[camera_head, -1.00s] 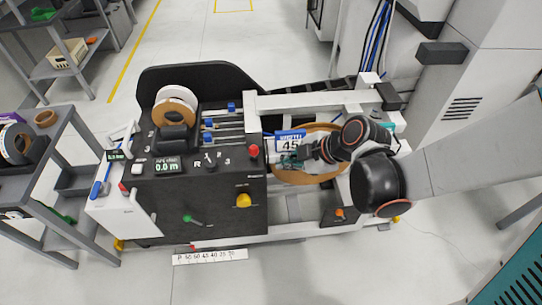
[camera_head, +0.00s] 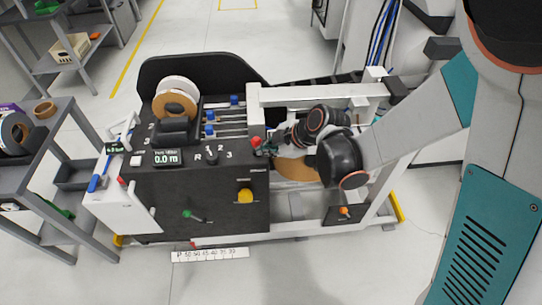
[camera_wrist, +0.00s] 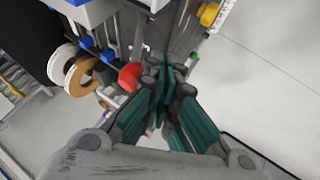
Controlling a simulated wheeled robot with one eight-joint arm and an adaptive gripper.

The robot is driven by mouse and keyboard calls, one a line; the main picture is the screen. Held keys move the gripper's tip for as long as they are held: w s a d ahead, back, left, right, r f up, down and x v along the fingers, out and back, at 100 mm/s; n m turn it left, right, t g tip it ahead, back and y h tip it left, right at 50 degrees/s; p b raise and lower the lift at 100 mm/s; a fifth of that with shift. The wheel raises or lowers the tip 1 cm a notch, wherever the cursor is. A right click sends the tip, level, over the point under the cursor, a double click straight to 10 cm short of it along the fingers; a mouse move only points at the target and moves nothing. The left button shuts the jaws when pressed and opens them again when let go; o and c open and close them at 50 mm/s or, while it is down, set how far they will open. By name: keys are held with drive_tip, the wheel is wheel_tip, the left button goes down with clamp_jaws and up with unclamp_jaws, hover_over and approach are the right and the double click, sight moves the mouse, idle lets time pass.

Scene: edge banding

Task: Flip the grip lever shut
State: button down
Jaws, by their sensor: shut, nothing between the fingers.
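A red knob (camera_head: 256,142), likely the grip lever's end, stands at the right top edge of the black machine housing (camera_head: 225,215). The lever under it is mostly hidden, so its angle cannot be told. In the wrist view the red knob (camera_wrist: 130,76) is just left of the fingertips. My gripper (camera_head: 270,149) is right beside the knob, on its right side in the head view. Its dark and teal fingers are closed and empty in the wrist view (camera_wrist: 158,66). Whether they touch the knob cannot be told.
A white frame rail (camera_head: 315,95) runs behind my gripper, and a brown roll (camera_head: 297,170) is below it. A yellow knob (camera_head: 245,196), a green-ended lever (camera_head: 188,214) and an orange knob (camera_head: 343,210) sit on the front.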

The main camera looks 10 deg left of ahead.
idle(0.4)
drive_tip(key=shift+w+a+r+g+p, duration=0.1)
drive_tip(key=shift+w+r+g+p, duration=0.25)
drive_tip(key=shift+w+g, duration=0.05)
drive_tip(key=shift+w+a+r+m+g+h+p, duration=0.3)
drive_tip(key=shift+w+a+g, duration=0.4)
drive_tip(key=shift+w, duration=1.7)
drive_tip(key=shift+w+a+r+m+g+h+p, duration=0.35)
drive_tip(key=shift+w+g, duration=0.55)
drive_tip(key=shift+w, duration=1.5)
drive_tip(key=shift+w+a+r+m+g+h+p, duration=0.15)
drive_tip(key=shift+w+a+r+g+p, duration=0.4)
drive_tip(key=shift+w, duration=1.85)
drive_tip(key=shift+a+f+g, duration=0.15)
drive_tip(key=shift+f+g, duration=0.1)
drive_tip(key=shift+r, duration=0.1)
